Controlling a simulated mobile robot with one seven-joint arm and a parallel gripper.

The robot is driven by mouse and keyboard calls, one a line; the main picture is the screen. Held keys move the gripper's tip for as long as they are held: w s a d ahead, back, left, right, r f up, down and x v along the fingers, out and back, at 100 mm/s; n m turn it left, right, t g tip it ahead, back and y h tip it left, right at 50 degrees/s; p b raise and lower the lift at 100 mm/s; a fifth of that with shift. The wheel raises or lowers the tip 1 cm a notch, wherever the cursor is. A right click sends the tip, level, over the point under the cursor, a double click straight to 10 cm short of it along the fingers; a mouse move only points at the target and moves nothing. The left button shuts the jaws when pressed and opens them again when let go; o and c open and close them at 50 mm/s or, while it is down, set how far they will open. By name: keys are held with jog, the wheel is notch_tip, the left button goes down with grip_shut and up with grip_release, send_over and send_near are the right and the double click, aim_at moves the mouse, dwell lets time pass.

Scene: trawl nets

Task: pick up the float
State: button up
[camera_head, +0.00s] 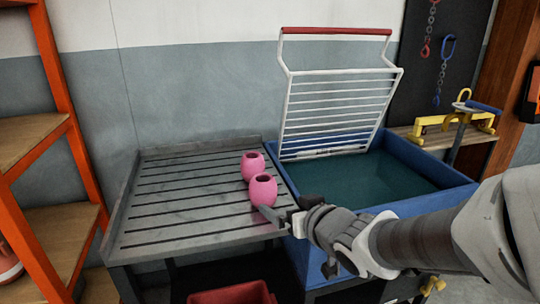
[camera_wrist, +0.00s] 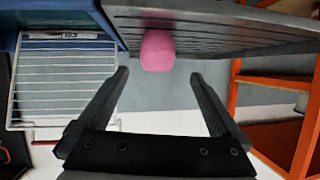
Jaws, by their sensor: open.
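Two pink barrel-shaped floats with dark holes in their tops stand upright on a slatted grey table. In the head view the rear float (camera_head: 252,166) is just behind and left of the nearer float (camera_head: 263,190). My gripper (camera_head: 272,214) is low at the near side of the nearer float, by the table's right edge. In the wrist view one pink float (camera_wrist: 157,50) is centred between the open fingers (camera_wrist: 159,76), just beyond their tips. Nothing is between the fingers. The other float cannot be told apart there.
The slatted table (camera_head: 170,212) is otherwise bare. A blue tank (camera_head: 440,195) of dark water stands to its right, with a white wire rack (camera_head: 335,110) raised over it. An orange shelf (camera_head: 62,110) is at left. A red bin (camera_head: 232,293) sits below the table.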

aim_at(267, 196)
jog(key=p+x, duration=0.4)
jog(key=p, duration=0.2)
jog(key=shift+w+a, duration=0.1)
jog(key=shift+w, duration=0.2)
jog(key=b+x, duration=0.1)
jog(key=x, duration=0.6)
jog(key=shift+s+f, duration=0.15)
jog(key=shift+f, duration=0.05)
jog(key=shift+b+x, duration=0.7)
jog(key=shift+x, duration=2.15)
jog(key=shift+r, duration=0.15)
jog(key=shift+c, duration=0.2)
jog(key=c, duration=1.1)
jog(key=shift+o, duration=0.2)
